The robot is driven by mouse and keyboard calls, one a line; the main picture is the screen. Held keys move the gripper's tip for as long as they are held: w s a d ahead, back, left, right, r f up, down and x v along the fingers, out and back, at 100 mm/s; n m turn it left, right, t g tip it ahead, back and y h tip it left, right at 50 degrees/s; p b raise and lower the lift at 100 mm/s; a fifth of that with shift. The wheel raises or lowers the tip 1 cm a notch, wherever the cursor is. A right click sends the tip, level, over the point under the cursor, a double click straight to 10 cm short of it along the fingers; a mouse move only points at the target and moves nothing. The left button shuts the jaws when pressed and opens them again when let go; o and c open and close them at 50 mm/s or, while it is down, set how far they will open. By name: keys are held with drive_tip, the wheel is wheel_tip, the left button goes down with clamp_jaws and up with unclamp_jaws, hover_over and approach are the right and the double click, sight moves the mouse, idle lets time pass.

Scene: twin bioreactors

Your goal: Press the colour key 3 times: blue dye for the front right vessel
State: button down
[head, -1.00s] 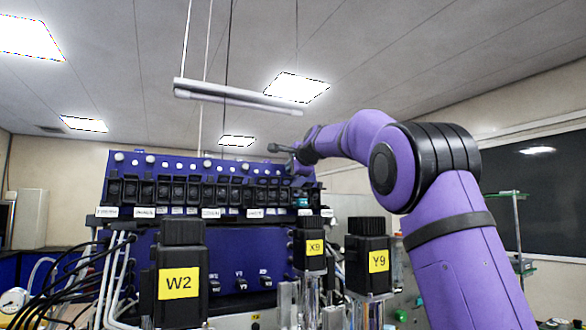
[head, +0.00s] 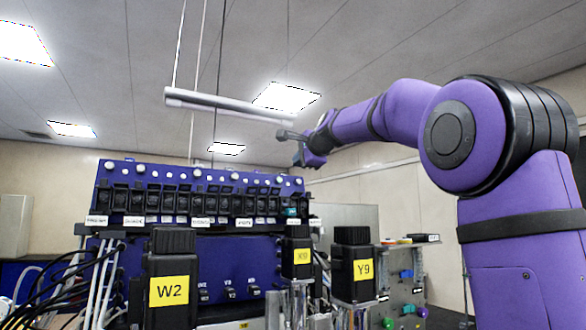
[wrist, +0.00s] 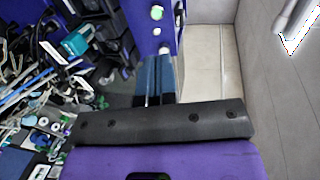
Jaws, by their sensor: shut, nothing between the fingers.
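A blue control rack (head: 190,175) with a row of black modules and white knobs stands behind the vessels. Its lower blue panel carries several small dark labelled keys (head: 229,291), too small to read surely. One teal module (head: 291,210) sits at the row's right end; it also shows in the wrist view (wrist: 77,42). Black-topped units labelled W2 (head: 170,285), X9 (head: 298,256) and Y9 (head: 354,265) stand in front; Y9 is at the right. My gripper (head: 284,135) is shut and empty, above the rack's right end, apart from it. Its fingers (wrist: 154,78) show in the wrist view.
A metal rail (head: 230,105) hangs from the ceiling close above my gripper. Cables (head: 75,290) bunch at the left. Open air lies right of the rack.

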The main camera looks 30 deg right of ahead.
drive_tip(key=shift+s+r, duration=0.1)
drive_tip(key=shift+s, duration=0.4)
drive_tip(key=shift+w, duration=0.1)
approach(280, 178)
drive_tip(key=shift+x, duration=2.75)
drive_tip(key=shift+x, duration=1.4)
drive_tip(key=shift+v, duration=1.4)
drive_tip(key=shift+x, duration=1.3)
drive_tip(key=shift+v, duration=1.3)
drive_tip(key=shift+a, duration=0.1)
